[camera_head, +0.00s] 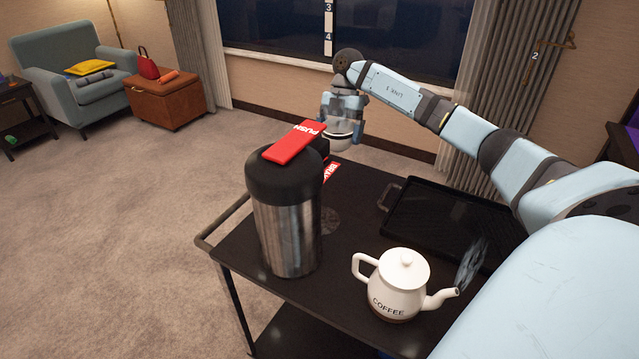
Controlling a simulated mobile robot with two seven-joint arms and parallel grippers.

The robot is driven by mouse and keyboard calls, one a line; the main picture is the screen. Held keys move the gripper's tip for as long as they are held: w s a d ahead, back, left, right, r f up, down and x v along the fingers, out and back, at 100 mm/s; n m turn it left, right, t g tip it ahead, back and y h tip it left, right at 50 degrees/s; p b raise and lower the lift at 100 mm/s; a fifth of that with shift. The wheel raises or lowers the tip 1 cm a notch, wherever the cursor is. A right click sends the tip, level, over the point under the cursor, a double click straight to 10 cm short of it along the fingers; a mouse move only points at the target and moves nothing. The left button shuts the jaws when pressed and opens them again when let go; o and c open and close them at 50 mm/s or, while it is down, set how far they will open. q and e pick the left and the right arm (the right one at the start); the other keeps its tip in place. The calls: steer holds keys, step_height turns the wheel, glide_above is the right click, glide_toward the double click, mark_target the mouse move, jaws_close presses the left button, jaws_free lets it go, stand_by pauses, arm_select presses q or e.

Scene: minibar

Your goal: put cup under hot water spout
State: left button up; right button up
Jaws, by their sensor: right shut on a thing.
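The hot water dispenser (287,225) is a tall steel and black flask standing on the dark cart, with a red "PUSH" lever (293,143) on its lid. Its spout side faces away to the upper right, and I cannot see the spout opening clearly. My right gripper (341,123) reaches down just beyond the dispenser's lid, near the far edge of the cart. It is shut on a small pale cup (341,143), which is partly covered by the fingers and looks held above the cart top. My left gripper is not in view.
A white coffee pot (398,285) stands at the cart's near side. A black tray (450,222) lies to the right, below my right arm. The cart top (345,195) is bare between dispenser and tray. An armchair (60,65) and ottoman (170,103) stand far left.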

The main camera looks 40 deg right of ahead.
mark_target(338, 149)
step_height(338, 149, down, 4)
steer(key=shift+w+d+r+b, duration=0.1)
steer(key=shift+d+r+b, duration=0.05)
steer(key=shift+b, duration=0.95)
steer(key=shift+f+b, duration=0.6)
steer(key=s+a+f, duration=0.1)
steer(key=a, duration=0.2)
steer(key=s+a+f+b, duration=0.1)
steer(key=s+a+f, duration=0.2)
steer(key=a+f, duration=0.1)
steer(key=a, duration=0.1)
steer(key=shift+s+a+b, duration=0.15)
steer(key=shift+a+b, duration=0.15)
steer(key=shift+a, duration=0.05)
steer(key=shift+s+a+f, duration=0.2)
steer(key=shift+a, duration=0.15)
steer(key=a, duration=0.1)
steer(key=s+a+f, duration=0.1)
steer(key=a+f+b, duration=0.1)
steer(key=shift+s+a+f, duration=0.1)
steer(key=shift+s+f, duration=0.15)
steer(key=shift+s, duration=0.05)
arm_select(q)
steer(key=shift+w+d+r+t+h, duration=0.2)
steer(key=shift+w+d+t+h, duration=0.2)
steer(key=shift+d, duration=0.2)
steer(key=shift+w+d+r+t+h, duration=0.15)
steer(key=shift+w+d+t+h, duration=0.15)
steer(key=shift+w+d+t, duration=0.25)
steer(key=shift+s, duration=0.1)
